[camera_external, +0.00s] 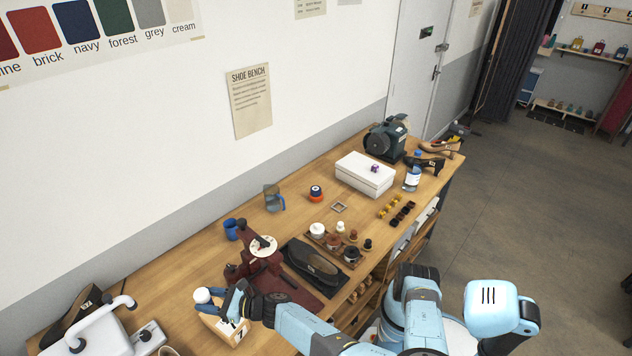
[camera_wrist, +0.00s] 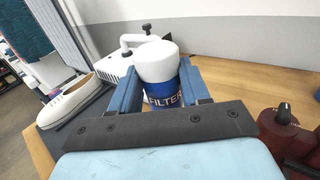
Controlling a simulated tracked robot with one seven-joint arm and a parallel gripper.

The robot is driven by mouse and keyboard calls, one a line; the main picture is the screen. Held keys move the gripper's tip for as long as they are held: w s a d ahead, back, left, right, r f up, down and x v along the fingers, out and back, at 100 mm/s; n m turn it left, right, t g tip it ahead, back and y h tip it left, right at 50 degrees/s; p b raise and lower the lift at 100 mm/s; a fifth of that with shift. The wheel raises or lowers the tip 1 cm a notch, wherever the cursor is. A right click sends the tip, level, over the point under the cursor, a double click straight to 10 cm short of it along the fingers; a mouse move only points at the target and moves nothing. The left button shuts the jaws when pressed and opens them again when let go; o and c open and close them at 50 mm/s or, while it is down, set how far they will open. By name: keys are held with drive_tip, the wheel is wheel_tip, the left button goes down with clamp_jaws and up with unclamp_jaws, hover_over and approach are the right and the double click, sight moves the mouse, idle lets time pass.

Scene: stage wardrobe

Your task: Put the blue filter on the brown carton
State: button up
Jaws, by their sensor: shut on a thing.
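The blue filter (camera_wrist: 165,93) has a white top and the word FILTER on its side. It is upright between the two blue fingers of my gripper (camera_wrist: 158,86), which is shut on it. In the external view my gripper (camera_external: 226,300) is at the lower left of the bench, and the white top of the filter (camera_external: 202,295) shows beside it. I cannot tell whether the filter touches the carton. The carton is not visible in the wrist view.
A white machine (camera_external: 100,335) is at the lower left. Blue cylinders (camera_external: 232,230) stand near the wall. In the wrist view a white shoe (camera_wrist: 70,102) lies at left.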

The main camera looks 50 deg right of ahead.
drive_tip(key=s+f, duration=0.2)
drive_tip(key=s, duration=0.1)
hover_over(236, 328)
drive_tip(key=x, duration=0.3)
drive_tip(key=shift+f, duration=3.9)
drive_tip(key=o, duration=1.1)
drive_tip(key=v, duration=0.3)
drive_tip(key=shift+r, duration=0.35)
wheel_tip(236, 328, up, 6)
drive_tip(key=shift+r, duration=0.15)
drive_tip(key=shift+w, duration=0.1)
